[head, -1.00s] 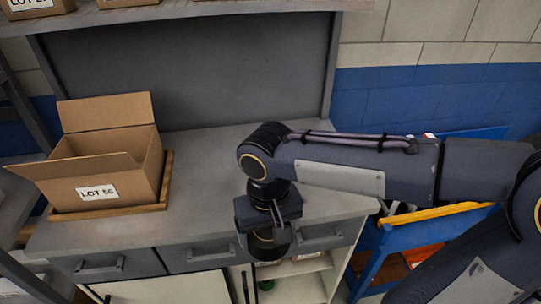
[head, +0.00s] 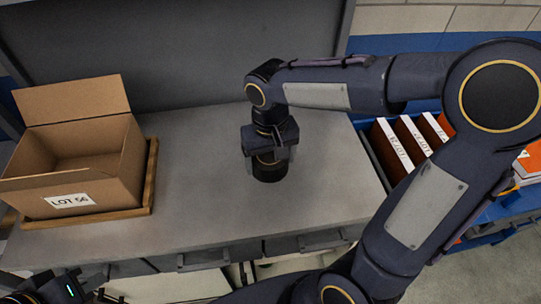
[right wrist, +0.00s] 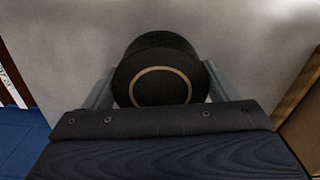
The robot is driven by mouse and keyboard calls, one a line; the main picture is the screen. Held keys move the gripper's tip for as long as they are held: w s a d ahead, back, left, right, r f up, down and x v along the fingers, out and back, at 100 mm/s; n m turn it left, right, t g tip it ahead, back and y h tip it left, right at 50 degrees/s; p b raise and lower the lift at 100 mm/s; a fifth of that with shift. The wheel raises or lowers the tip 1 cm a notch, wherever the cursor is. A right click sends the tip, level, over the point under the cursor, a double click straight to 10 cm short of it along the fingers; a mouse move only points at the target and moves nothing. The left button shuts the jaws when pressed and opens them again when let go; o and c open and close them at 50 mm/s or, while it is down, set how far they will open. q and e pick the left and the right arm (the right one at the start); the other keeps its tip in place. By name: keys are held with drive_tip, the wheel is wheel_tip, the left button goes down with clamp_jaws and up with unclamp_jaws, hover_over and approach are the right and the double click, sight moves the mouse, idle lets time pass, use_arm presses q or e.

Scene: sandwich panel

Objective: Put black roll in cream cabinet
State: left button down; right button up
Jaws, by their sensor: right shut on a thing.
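The black roll (head: 269,171) is a short dark cylinder. My right gripper (head: 270,152) points down over the grey countertop and is shut on it. I cannot tell whether the roll touches the countertop. In the right wrist view the roll (right wrist: 165,85) sits between the two fingers, its end with a tan ring facing the camera. The cream cabinet (head: 172,287) is under the counter at the bottom of the head view, mostly hidden by the counter edge and my right arm. My left gripper (head: 85,296) is at the bottom left, cut off by the frame; its fingers are unclear.
An open cardboard box (head: 85,160) labelled LOT 56 stands on a wooden tray (head: 151,180) at the counter's left. Grey drawers (head: 210,258) line the front edge. A blue cart (head: 493,211) with binders is at right. The countertop's middle (head: 200,165) is clear.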

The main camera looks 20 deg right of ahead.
drive_tip(key=w+d+f, duration=0.1)
drive_tip(key=w+f, duration=0.1)
drive_tip(key=w+d+f, duration=0.1)
drive_tip(key=w+f, duration=0.1)
drive_tip(key=w+d+f+p, duration=0.1)
drive_tip(key=w+f, duration=0.1)
drive_tip(key=shift+f, duration=1.85)
drive_tip(key=shift+f, duration=0.1)
drive_tip(key=shift+f, duration=0.2)
drive_tip(key=o, duration=0.9)
drive_tip(key=shift+r, duration=0.15)
